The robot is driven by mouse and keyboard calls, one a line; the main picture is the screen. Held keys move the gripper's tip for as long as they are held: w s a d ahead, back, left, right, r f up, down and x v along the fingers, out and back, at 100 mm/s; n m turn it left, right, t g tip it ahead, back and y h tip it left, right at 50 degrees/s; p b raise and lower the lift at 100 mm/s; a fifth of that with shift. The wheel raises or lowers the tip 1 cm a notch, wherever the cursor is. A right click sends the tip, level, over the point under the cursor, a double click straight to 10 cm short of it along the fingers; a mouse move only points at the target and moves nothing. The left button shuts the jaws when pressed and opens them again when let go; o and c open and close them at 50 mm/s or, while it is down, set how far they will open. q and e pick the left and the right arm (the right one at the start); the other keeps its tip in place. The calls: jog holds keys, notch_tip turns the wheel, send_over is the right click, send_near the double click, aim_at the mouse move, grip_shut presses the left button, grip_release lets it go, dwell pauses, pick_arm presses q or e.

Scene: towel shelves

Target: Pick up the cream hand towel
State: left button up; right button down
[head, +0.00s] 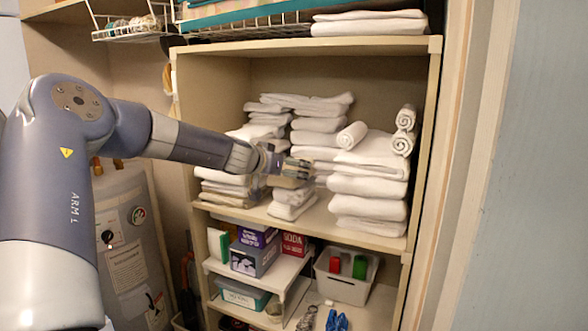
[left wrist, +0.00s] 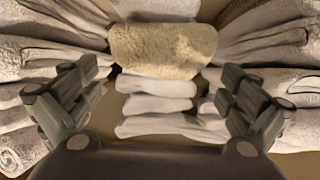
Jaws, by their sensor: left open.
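A cream, rough-textured folded towel (left wrist: 163,50) shows in the upper middle of the left wrist view, more yellow than the white towels around it. My left gripper (left wrist: 160,76) is open and empty, with one finger on each side of the towel's lower edge. I cannot tell whether the fingers touch any towels. In the head view my left gripper (head: 293,172) reaches in front of the middle shelf, above a small stack of white towels (head: 292,205). I cannot make out the cream towel in the head view; the gripper may hide it. My right gripper is not in view.
Tall white towel stacks stand right (head: 368,190) and left (head: 225,188) of the gripper. Rolled towels (head: 404,130) lie on the right stack. The shelf's right side panel (head: 428,140) bounds the space. Below are boxes (head: 255,255) and a grey bin (head: 345,285).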

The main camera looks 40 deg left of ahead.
pick_arm(q)
jog(key=x, duration=0.3)
jog(key=shift+w+a+f+p, duration=0.25)
jog(key=shift+f+p, duration=0.05)
jog(key=shift+p, duration=0.05)
jog(key=shift+r, duration=0.1)
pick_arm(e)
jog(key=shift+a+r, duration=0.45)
pick_arm(q)
jog(key=shift+s+d, duration=0.1)
jog(key=c, duration=1)
jog(key=shift+c, duration=0.3)
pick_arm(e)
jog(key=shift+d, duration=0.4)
pick_arm(q)
jog(key=shift+r, duration=0.1)
